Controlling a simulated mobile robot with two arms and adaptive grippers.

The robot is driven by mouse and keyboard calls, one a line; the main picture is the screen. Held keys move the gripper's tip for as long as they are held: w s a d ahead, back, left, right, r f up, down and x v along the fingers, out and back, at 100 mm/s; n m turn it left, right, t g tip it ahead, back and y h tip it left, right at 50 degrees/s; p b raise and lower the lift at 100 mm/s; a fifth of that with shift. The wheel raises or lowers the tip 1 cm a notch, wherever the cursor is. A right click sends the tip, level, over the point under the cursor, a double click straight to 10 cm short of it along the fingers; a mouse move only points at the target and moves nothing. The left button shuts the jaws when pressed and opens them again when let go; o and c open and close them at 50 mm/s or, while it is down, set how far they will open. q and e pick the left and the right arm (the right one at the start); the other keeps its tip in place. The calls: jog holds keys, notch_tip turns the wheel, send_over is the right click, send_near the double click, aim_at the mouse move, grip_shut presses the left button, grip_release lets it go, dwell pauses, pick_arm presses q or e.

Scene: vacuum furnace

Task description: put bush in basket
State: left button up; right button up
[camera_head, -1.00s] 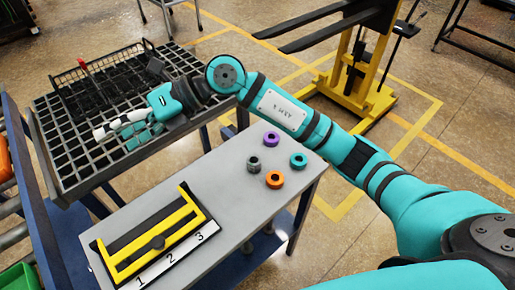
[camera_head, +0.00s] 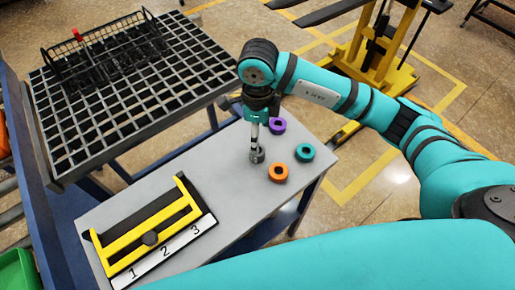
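A grey ring-shaped bush (camera_head: 257,156) is on the grey table top (camera_head: 150,194). A purple bush (camera_head: 277,126), a teal bush (camera_head: 305,152) and an orange bush (camera_head: 278,172) are close to it on its right. My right gripper (camera_head: 255,147) points straight down with its tips at the grey bush. The fingers overlap in this view, so I cannot tell whether they are open or grip it. A black wire basket (camera_head: 105,50) with black slots and a red piece stands on the dark grid at the upper left. My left gripper is not in view.
A yellow and black fixture (camera_head: 150,238) with a strip numbered 1, 2, 3 lies on the table's front left. The dark grid (camera_head: 130,98) on a stand is behind the table. A yellow lifting stand (camera_head: 375,65) is at the back right.

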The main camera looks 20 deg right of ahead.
aim_at(259, 158)
notch_tip(259, 158, down, 2)
jog(key=shift+f, duration=0.2)
jog(key=shift+a+f+p, duration=0.1)
jog(key=shift+f+p, duration=0.35)
jog(key=shift+f, duration=0.05)
notch_tip(259, 158, down, 4)
jog(key=shift+r+p, duration=0.2)
jog(key=shift+p, duration=0.8)
jog(key=shift+f, duration=0.65)
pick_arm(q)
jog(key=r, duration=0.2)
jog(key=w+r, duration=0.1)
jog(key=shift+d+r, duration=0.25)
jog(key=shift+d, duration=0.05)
pick_arm(e)
grip_shut()
